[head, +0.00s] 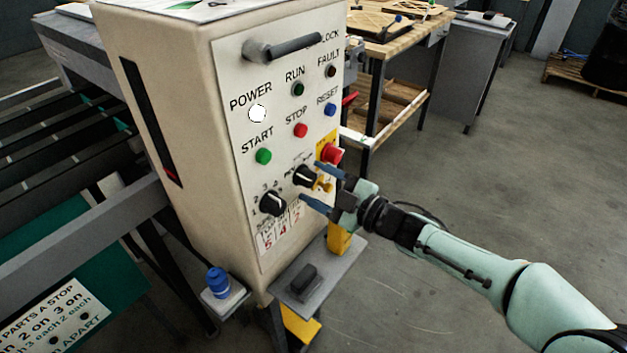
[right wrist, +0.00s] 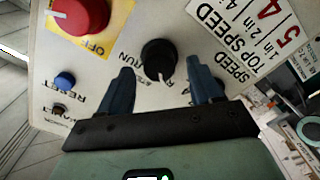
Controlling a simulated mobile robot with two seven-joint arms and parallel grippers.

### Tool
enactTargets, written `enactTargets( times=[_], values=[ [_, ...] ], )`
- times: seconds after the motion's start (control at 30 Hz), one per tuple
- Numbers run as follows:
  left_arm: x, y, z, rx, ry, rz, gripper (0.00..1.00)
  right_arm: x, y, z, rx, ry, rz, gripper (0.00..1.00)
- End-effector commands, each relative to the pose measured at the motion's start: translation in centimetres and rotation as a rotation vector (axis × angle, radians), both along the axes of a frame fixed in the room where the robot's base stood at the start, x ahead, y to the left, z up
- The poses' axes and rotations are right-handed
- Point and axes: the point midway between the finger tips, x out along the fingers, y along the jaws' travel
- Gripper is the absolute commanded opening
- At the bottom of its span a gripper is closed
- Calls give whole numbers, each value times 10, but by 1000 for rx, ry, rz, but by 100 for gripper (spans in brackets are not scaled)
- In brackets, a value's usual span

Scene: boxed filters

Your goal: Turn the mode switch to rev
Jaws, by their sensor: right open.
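The mode switch is a round black knob (head: 306,176) low on the front of the beige control cabinet, with a white pointer line. It also shows in the right wrist view as a black knob (right wrist: 159,60) with RUN lettering beside it. Its white line points toward the gripper side there. My right gripper (head: 318,184) is open, with its two blue fingers on either side of the knob. In the right wrist view the gripper (right wrist: 162,92) has the knob between and just beyond its fingertips; contact cannot be told. Part of the mode lettering is hidden. My left gripper is not in view.
A second black knob, the speed knob (head: 271,203), sits to the lower left. A red emergency button (head: 332,154) on a yellow plate is close above the right gripper. Green start (head: 263,156), red stop (head: 300,130) and blue reset (head: 330,109) buttons are higher up.

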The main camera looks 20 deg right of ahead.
Motion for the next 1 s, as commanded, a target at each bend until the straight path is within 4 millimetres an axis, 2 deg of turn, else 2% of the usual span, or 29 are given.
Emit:
enactTargets(
  times=[0.3, 0.5, 0.7, 1.0],
  values=[
    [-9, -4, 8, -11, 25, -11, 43, -57, -45, 2, -1, -2, -5, 65],
    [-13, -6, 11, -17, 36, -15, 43, -82, -65, 1, -1, -2, -4, 65],
    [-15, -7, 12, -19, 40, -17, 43, -92, -72, 1, 0, -1, -1, 65],
    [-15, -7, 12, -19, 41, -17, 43, -93, -72, 0, -1, -1, 0, 65]
  ],
)
